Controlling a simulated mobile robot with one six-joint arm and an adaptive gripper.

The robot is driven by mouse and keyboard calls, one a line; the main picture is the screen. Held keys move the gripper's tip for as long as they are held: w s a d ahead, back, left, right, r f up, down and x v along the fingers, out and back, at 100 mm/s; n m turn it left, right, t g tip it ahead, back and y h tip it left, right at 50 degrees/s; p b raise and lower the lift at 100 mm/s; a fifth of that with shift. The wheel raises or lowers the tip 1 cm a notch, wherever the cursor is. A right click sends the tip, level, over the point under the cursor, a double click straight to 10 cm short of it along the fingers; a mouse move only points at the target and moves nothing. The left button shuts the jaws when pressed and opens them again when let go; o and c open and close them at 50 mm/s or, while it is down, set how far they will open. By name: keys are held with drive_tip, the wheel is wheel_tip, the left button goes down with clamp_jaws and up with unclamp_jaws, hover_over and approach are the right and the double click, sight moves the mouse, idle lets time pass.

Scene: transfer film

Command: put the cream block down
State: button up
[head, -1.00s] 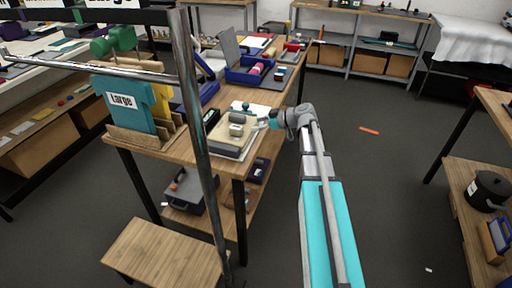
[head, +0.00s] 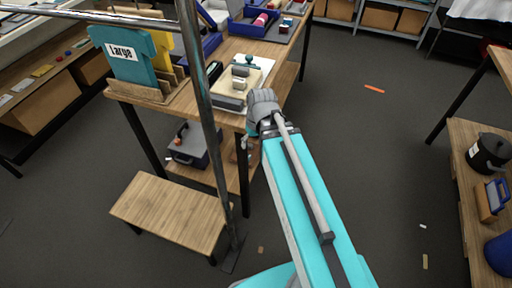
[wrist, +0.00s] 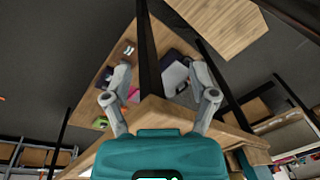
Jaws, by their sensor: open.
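A small cream block (head: 241,71) appears to sit on a pale flat board (head: 262,72) on the wooden table, in the head view. A greyer block (head: 239,84) sits close in front of it. My gripper shows in the wrist view (wrist: 159,72) with its two fingers spread and nothing between them. It points down past the table's corner, towards the lower shelf and floor. In the head view my wrist is beside the table's right edge, right of the board, and hides the fingers. I cannot pick out the cream block in the wrist view.
A rack with teal and yellow panels (head: 130,58) stands left on the table (head: 205,118). A metal post (head: 205,100) rises in front. A low wooden stool (head: 170,212) stands before the table. A grey box (head: 188,145) is on the lower shelf.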

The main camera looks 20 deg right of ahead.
drive_tip(key=shift+s+d+f+m+h, duration=0.1)
drive_tip(key=shift+s+d+m+h, duration=0.1)
drive_tip(key=shift+s+m+h, duration=0.85)
